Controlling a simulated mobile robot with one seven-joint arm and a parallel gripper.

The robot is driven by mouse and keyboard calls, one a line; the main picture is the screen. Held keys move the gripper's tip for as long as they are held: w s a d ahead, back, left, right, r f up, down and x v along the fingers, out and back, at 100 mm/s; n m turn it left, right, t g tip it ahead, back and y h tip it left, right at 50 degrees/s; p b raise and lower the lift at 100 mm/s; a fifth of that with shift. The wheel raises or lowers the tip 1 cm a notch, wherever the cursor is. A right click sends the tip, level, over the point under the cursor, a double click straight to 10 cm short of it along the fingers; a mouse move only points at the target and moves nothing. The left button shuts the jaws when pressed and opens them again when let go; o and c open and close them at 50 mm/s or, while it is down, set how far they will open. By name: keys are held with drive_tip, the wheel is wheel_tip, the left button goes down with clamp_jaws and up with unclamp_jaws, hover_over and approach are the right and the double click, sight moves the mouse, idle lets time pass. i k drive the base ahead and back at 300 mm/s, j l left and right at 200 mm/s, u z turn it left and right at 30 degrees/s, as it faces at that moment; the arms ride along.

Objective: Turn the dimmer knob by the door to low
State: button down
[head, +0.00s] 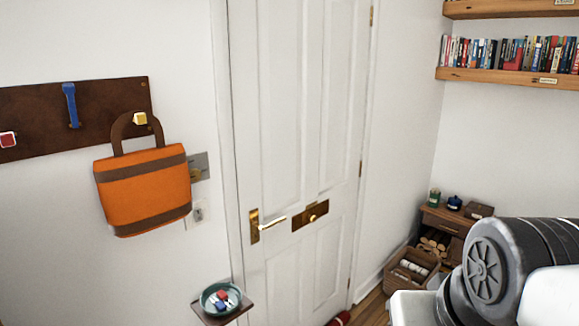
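A grey metal wall plate (202,162) is on the wall just left of the white door (290,120). A brass-coloured knob (196,174) on it looks like the dimmer. An orange bag (145,190) with brown bands hangs in front and covers the plate's left part and some of the knob. The knob's setting cannot be read. The bag's handle hangs from a yellow hook (140,118). My gripper is not in view; only parts of my arm show at the lower right, far from the knob.
A white wall fitting (198,212) is below the plate. A small shelf (222,318) with a teal dish (220,289) juts out below. The door has a brass lever (268,226).

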sight(194, 174)
drive_tip(key=i+u, duration=0.2)
drive_tip(key=u, duration=0.25)
drive_tip(key=i+u, duration=0.2)
drive_tip(key=u, duration=0.25)
drive_tip(key=i+j+u, duration=0.1)
drive_tip(key=u, duration=0.45)
drive_tip(key=l+z, duration=0.15)
